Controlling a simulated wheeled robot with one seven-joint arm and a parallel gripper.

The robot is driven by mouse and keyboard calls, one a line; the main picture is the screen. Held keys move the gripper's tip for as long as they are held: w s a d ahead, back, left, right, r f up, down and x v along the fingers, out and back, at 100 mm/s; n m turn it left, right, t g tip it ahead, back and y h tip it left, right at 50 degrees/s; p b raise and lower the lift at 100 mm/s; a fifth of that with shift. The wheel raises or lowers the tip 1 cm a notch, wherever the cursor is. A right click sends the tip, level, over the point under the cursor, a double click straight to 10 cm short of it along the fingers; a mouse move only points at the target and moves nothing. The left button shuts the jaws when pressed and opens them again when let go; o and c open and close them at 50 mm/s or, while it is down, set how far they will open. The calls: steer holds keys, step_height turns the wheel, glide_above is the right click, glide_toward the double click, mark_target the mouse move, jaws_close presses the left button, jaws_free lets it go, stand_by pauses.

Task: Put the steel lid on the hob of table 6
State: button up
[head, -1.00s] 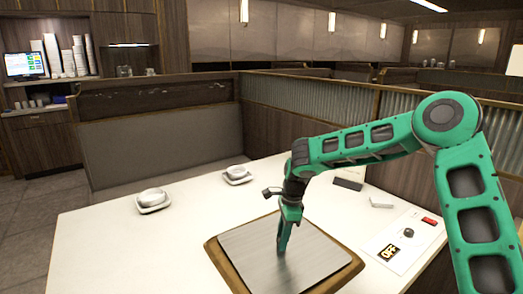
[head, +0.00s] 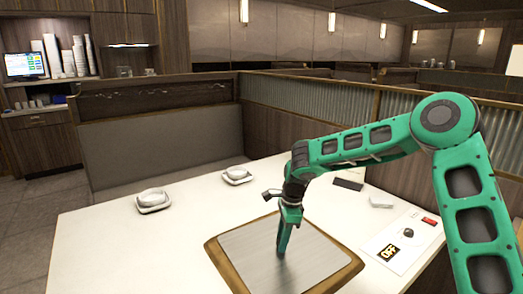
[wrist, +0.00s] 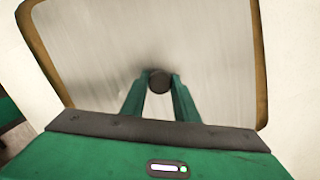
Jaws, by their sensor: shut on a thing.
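The steel lid (head: 250,245) is a flat square brushed plate with a small dark round knob (wrist: 159,81) at its middle. My gripper (head: 282,252) points down at the lid's centre, and in the wrist view its two green fingers (wrist: 160,92) are shut on the knob. The lid lies level within the wooden rim (head: 335,277) of the hob on the white table (head: 100,240). The rim shows around its visible edges. The hob surface under the lid is hidden, and I cannot tell whether a thin gap remains.
Two white bowls on saucers stand at the back left (head: 153,199) and back middle (head: 237,174). A control panel (head: 400,242) with an OFF label and black knob lies right of the hob. A dark card (head: 348,184) and a small white object (head: 381,201) lie behind.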

steer(key=shift+f, duration=0.15)
steer(key=o, duration=2.1)
steer(key=shift+c, duration=0.2)
step_height(320, 180, up, 11)
steer(key=shift+d, duration=0.1)
